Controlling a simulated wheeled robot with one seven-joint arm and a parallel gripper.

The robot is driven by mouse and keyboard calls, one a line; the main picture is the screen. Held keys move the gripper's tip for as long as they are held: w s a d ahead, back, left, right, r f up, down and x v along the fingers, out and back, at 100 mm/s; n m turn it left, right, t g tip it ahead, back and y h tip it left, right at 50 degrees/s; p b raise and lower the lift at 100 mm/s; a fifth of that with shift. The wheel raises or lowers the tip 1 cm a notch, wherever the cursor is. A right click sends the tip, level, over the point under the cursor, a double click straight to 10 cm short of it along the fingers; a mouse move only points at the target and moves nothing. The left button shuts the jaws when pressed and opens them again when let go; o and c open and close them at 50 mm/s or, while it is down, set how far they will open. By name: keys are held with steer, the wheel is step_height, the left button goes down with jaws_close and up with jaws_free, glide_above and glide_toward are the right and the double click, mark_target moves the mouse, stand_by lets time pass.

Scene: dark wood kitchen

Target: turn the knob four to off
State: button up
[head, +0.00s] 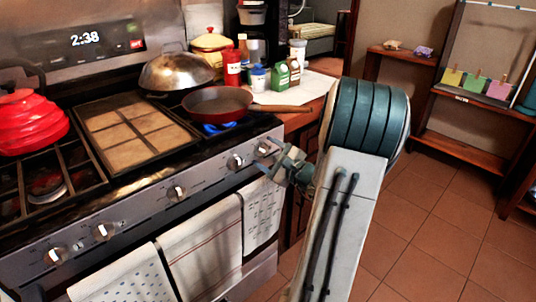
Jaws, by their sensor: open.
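The stove's front panel (140,213) carries a row of several knobs. Counting from the left, the fourth knob (235,162) is silver with a dark surround, right of the middle; its exact pointer angle is too small to read. The last knob (264,147) is at the panel's right end. My gripper (266,164) is open and empty, its fingers pointing left at the panel just below the last knob and right of the fourth. I cannot tell whether a fingertip touches the panel. A blue flame (220,128) burns under a red frying pan (217,103) at the right.
Towels (202,248) hang on the oven front below the knobs. The pan's wooden handle (283,108) reaches over the counter above my gripper. A red pot (30,125) and a domed lid (176,72) are on the stove. The tiled floor (430,235) at right is clear.

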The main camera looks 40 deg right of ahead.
steer(key=c, duration=1)
steer(key=shift+o, duration=0.2)
steer(key=m+p, duration=0.3)
steer(key=m, duration=0.1)
steer(key=shift+r+m, duration=0.15)
steer(key=shift+m, duration=0.15)
steer(key=shift+m+p, duration=1.6)
steer(key=shift+m, duration=0.5)
steer(key=shift+f, duration=0.2)
steer(key=o, duration=1)
steer(key=shift+c, duration=0.2)
